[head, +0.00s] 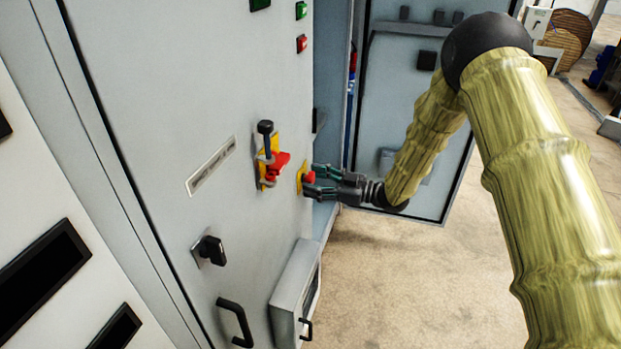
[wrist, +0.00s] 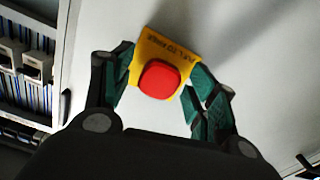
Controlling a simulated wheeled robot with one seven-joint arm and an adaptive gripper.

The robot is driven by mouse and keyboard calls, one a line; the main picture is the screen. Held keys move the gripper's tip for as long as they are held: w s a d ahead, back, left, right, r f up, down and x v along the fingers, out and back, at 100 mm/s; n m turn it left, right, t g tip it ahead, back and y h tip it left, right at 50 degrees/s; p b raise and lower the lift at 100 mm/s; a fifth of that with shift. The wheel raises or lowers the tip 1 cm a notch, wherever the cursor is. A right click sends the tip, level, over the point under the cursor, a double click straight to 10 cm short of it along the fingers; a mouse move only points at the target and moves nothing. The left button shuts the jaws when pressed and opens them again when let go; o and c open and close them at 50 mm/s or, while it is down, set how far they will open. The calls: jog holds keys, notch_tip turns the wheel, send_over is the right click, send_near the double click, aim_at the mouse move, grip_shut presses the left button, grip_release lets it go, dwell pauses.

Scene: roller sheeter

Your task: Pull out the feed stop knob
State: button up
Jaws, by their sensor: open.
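The feed stop knob (head: 309,177) is a red button on a yellow plate on the grey cabinet front. In the wrist view the red knob (wrist: 159,79) sits in front of the yellow label plate (wrist: 168,52), which carries dark printed text. My gripper (head: 317,182) is beside the knob, reaching in from the right. In the wrist view my gripper (wrist: 160,88) is open, with a green-padded finger on each side of the knob. The left finger shows a gap to it; I cannot tell whether the right finger touches it.
A red rotary handle (head: 278,165) on a yellow plate is just left of the knob. A black knob handle (head: 210,250) and a black pull handle (head: 235,322) are lower on the cabinet. An open cabinet door (head: 410,100) stands behind my arm.

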jog(key=shift+w+a, duration=0.2)
jog(key=shift+a, duration=0.5)
grip_shut()
jog(key=shift+s+d, duration=0.1)
jog(key=shift+d, duration=0.4)
jog(key=shift+c, duration=1.3)
grip_release()
jog(key=shift+d, duration=0.1)
jog(key=shift+o, duration=1.3)
jog(key=shift+s+d, duration=0.1)
jog(key=shift+d, duration=0.05)
jog(key=shift+a, duration=0.25)
